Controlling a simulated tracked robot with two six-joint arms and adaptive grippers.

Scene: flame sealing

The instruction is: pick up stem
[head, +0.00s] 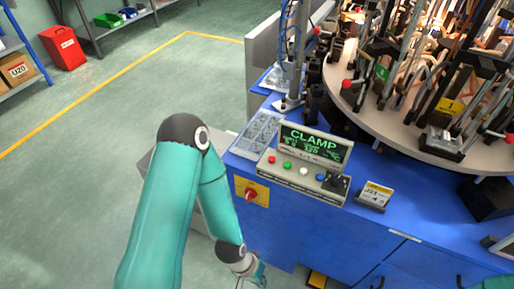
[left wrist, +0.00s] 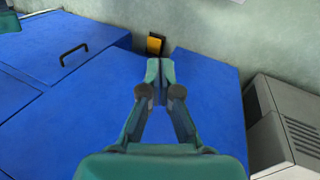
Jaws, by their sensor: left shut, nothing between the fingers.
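My left gripper (head: 258,276) is low at the bottom of the head view, in front of the blue machine cabinet (head: 300,225). In the left wrist view its fingers (left wrist: 159,70) are together, with nothing held, against the blue cabinet front. I cannot make out a stem for certain in either view. A grey tray (head: 258,132) with clear, hard-to-tell contents lies on the cabinet top, well above and away from the gripper. Only a sliver of teal arm shows at the bottom right of the head view; my right gripper is not seen.
A control panel reading CLAMP (head: 305,165) and a small sign (head: 375,194) stand on the cabinet top. A round turntable (head: 440,150) crowded with fixtures fills the upper right. A red bin (head: 64,48) stands at the back left. The green floor (head: 90,140) at left is clear.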

